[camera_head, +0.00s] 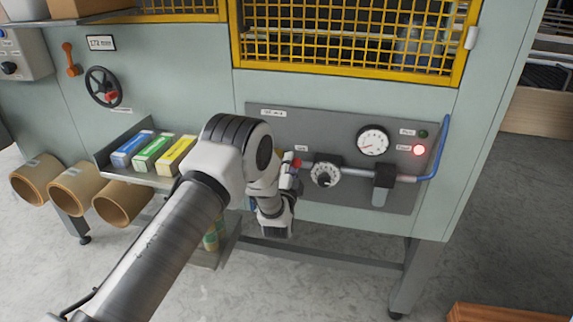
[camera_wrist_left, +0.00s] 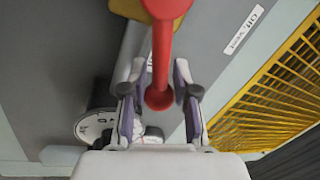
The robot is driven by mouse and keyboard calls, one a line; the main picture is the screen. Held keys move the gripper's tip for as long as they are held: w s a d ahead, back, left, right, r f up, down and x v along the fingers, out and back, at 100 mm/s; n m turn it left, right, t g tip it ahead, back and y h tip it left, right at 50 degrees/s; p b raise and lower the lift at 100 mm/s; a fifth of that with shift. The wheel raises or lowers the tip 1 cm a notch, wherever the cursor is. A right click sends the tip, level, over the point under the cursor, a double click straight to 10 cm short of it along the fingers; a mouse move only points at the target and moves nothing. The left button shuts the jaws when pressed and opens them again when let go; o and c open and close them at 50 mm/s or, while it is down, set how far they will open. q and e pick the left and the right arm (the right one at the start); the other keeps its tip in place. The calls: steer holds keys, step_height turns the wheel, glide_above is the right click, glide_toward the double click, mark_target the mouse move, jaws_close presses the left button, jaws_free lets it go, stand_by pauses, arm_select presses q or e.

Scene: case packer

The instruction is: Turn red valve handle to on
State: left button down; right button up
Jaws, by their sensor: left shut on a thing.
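The red valve handle (camera_wrist_left: 160,55) runs down from the top of the left wrist view to a round red end. Its yellowish mount (camera_wrist_left: 133,40) shows behind it. My left gripper (camera_wrist_left: 157,78) has a finger on each side of the handle's end and is shut on it. In the head view my left gripper (camera_head: 287,167) is at the left part of the dark grey panel, and only a bit of the red handle (camera_head: 297,163) shows; my arm hides the rest. My right gripper is not in view.
The panel (camera_head: 340,135) carries a dial knob (camera_head: 325,174), a pressure gauge (camera_head: 373,141), a lit red lamp (camera_head: 419,150) and a pipe (camera_head: 405,178). A yellow mesh guard (camera_head: 350,35) is above. A tray (camera_head: 105,155) with coloured cartons is at left.

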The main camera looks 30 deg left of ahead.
arm_select(q)
steer(key=shift+d+f+m+h+b, duration=0.2)
steer(key=shift+f+m+h+b, duration=0.35)
steer(key=shift+m, duration=0.8)
steer(key=shift+d+f+m+h+b, duration=0.25)
steer(key=shift+f+m, duration=0.6)
steer(key=shift+m, duration=0.5)
steer(key=c, duration=1.2)
jaws_free()
steer(key=shift+f, duration=0.1)
steer(key=o, duration=0.4)
steer(key=shift+w+d, duration=0.1)
steer(key=shift+w, duration=0.05)
steer(key=shift+c, duration=0.2)
steer(key=v, duration=1.2)
steer(key=shift+f, duration=0.25)
